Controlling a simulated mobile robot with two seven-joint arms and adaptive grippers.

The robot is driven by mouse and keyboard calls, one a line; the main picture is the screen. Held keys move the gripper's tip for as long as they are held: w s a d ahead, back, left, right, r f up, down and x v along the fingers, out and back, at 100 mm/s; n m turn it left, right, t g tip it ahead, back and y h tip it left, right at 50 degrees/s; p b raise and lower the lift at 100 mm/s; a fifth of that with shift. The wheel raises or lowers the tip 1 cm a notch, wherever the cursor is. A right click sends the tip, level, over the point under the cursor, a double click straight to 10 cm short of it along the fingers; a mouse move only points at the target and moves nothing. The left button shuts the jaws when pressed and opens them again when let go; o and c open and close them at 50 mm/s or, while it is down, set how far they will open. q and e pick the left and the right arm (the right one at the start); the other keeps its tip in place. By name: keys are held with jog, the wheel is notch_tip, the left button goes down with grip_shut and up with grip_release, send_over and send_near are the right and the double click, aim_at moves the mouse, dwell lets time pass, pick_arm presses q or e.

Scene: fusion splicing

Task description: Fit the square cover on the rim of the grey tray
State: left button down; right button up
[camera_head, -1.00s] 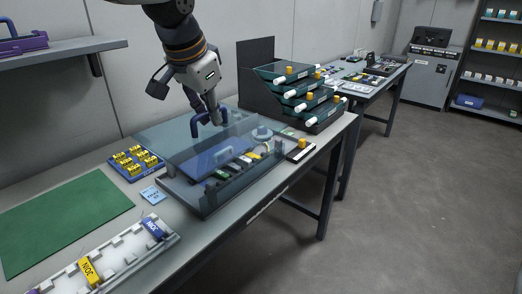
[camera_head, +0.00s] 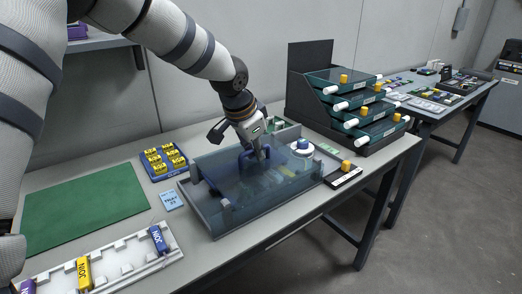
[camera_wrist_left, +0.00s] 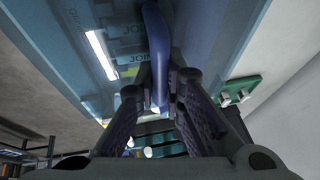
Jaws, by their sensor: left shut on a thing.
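The square cover (camera_head: 283,187) is a clear blue sheet with a dark blue loop handle (camera_head: 243,158). My left gripper (camera_head: 262,154) is shut on that handle, which also shows between the fingers (camera_wrist_left: 160,100) in the left wrist view. The cover lies over most of the grey tray (camera_head: 203,208) and looks about level. I cannot tell whether it touches the rim all round. The tray's left end shows beside the cover, and the parts inside are dim through it. My right gripper is not in view.
A white knobbed jar (camera_head: 303,147) stands close behind the tray's right end. A blue box of yellow pieces (camera_head: 164,160) and a green mat (camera_head: 85,208) lie to the left. A stack of dark green trays (camera_head: 352,100) stands at back right.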

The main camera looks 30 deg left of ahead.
aim_at(251, 152)
pick_arm(q)
jog(key=shift+r, duration=0.25)
jog(key=shift+w+a+f, duration=0.2)
jog(key=shift+w+a, duration=0.05)
jog(key=shift+w, duration=0.05)
jog(key=c, duration=1.8)
grip_release()
jog(key=shift+w, duration=0.1)
jog(key=shift+o, duration=0.5)
jog(key=shift+r, duration=0.1)
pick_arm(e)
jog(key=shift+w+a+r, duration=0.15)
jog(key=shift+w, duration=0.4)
pick_arm(q)
jog(key=shift+r, duration=0.1)
